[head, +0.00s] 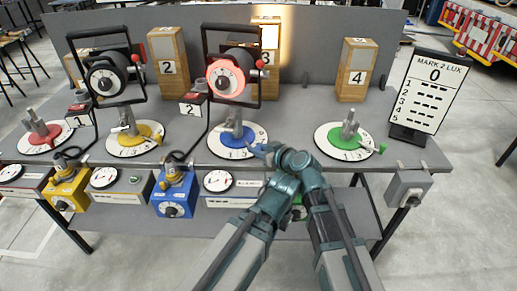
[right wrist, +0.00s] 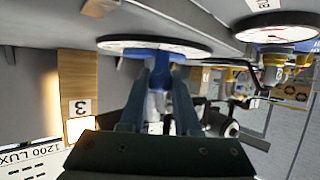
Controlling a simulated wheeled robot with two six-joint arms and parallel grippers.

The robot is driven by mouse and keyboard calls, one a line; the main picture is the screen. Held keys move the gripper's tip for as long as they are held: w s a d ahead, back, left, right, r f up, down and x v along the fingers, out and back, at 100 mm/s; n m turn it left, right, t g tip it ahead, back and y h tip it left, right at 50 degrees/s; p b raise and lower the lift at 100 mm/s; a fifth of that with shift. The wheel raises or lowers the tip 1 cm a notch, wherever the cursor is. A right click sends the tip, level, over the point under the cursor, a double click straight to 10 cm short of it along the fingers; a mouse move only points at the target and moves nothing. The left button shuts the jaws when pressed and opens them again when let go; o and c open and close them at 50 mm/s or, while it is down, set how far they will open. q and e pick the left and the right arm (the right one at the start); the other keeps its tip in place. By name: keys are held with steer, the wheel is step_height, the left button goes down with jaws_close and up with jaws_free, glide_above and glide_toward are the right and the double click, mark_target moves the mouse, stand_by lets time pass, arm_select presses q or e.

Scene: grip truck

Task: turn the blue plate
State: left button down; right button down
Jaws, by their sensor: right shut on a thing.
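The blue plate (head: 231,131) is a blue disc on a white round dial (head: 222,149) at the front of the grey bench, with a grey upright fitting (head: 237,120) on it. My right gripper (head: 258,149) is at the right edge of this blue disc. In the right wrist view, which is upside down, the fingers (right wrist: 157,85) are shut on a blue part close against the blue plate (right wrist: 150,55). That part is mostly hidden between the fingers. My left gripper does not show.
A yellow plate (head: 150,130) and a green plate (head: 360,136) stand to either side, a red one (head: 45,140) far left. Framed lamps (head: 228,79) and wooden blocks (head: 358,70) stand behind. A sign (head: 433,90) stands at the right end.

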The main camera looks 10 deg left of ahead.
steer(key=c, duration=0.6)
jaws_free()
steer(key=p+v, duration=0.3)
steer(key=v, duration=0.4)
steer(key=shift+s+d+r, duration=0.1)
steer(key=shift+d, duration=0.1)
